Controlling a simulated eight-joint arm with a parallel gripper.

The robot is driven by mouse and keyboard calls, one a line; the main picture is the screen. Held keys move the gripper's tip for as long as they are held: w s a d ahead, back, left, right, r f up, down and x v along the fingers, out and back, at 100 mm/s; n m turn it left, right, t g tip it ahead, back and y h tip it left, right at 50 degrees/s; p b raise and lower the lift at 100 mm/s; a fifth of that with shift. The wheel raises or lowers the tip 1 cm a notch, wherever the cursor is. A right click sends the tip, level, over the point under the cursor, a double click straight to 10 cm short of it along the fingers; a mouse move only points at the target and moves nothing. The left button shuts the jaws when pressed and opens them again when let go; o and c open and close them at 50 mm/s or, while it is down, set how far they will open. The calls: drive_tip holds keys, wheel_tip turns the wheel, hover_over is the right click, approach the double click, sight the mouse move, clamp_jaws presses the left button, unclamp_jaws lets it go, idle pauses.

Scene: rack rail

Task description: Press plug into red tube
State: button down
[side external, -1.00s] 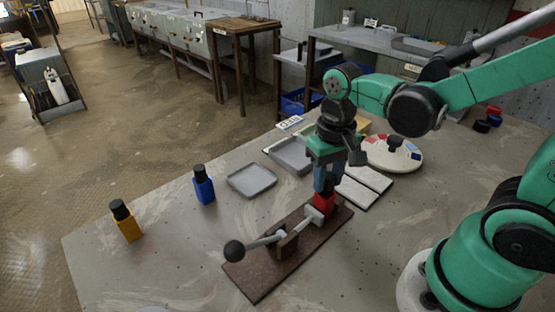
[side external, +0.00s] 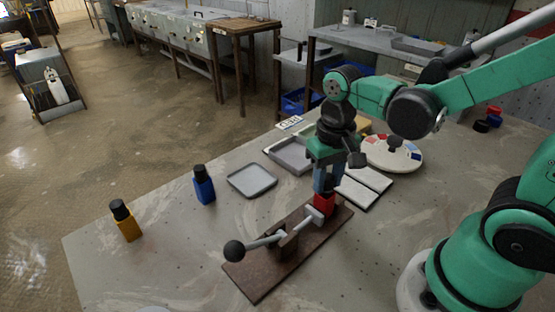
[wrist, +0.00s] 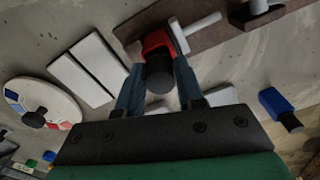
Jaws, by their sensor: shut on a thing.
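The red tube (side external: 324,204) stands upright at the far end of a brown board (side external: 262,272). It also shows in the wrist view (wrist: 156,40). A black plug (wrist: 160,74) sits between my fingers, in line with the tube's top; I cannot tell how deep it is in the tube. My gripper (side external: 325,188) points down right above the red tube and is shut on the plug. In the wrist view its two blue-grey fingers (wrist: 158,85) flank the plug.
A lever clamp with a black ball knob (side external: 234,250) is on the board, its pale pad (side external: 314,214) against the tube. Blue (side external: 203,188) and yellow (side external: 126,222) black-topped tubes stand left. A grey tray (side external: 252,181), white strips (side external: 368,180) and a round disc (side external: 408,158) lie nearby.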

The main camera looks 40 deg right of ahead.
idle(0.3)
unclamp_jaws()
idle(0.4)
drive_tip(key=shift+r, duration=0.1)
drive_tip(key=shift+r, duration=3.4)
clamp_jaws()
drive_tip(key=shift+f, duration=0.3)
